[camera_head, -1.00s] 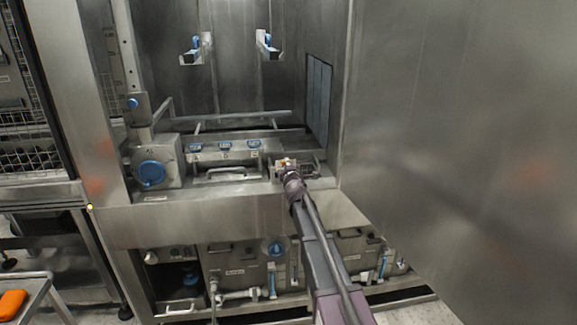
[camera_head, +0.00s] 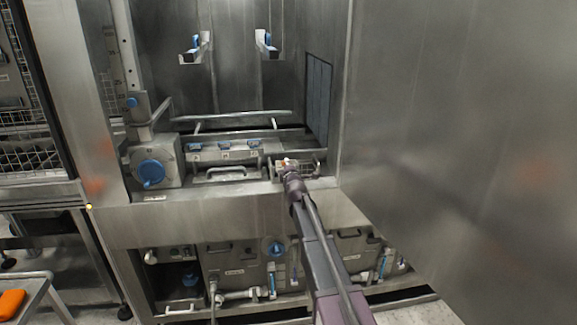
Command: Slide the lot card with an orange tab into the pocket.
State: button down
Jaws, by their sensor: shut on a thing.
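My gripper (camera_head: 287,164) reaches over the front ledge of the open washer chamber, right of the blue-handled unit. It is shut on a small piece with an orange and white end, which appears to be the lot card with the orange tab (camera_head: 286,160). The card is tiny here and mostly hidden by the jaws. I cannot make out the pocket for certain. A small metal frame (camera_head: 309,166) sits just right of the jaws; whether the card touches it I cannot tell.
A large steel door panel (camera_head: 450,150) fills the right side. A blue round knob (camera_head: 151,173) and a metal handle (camera_head: 226,172) are left of my gripper. A rail (camera_head: 235,115) runs behind. An orange object (camera_head: 11,303) lies on a cart at lower left.

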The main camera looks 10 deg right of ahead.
jog(key=shift+f, duration=0.15)
jog(key=shift+f+b, duration=0.25)
jog(key=shift+b, duration=0.15)
jog(key=shift+f+b, duration=0.45)
dwell(0.9)
dwell(0.5)
jog(key=c, duration=0.6)
grip_release()
jog(key=shift+o, duration=0.2)
jog(key=shift+s, duration=0.15)
jog(key=s, duration=0.7)
jog(key=shift+s, duration=0.4)
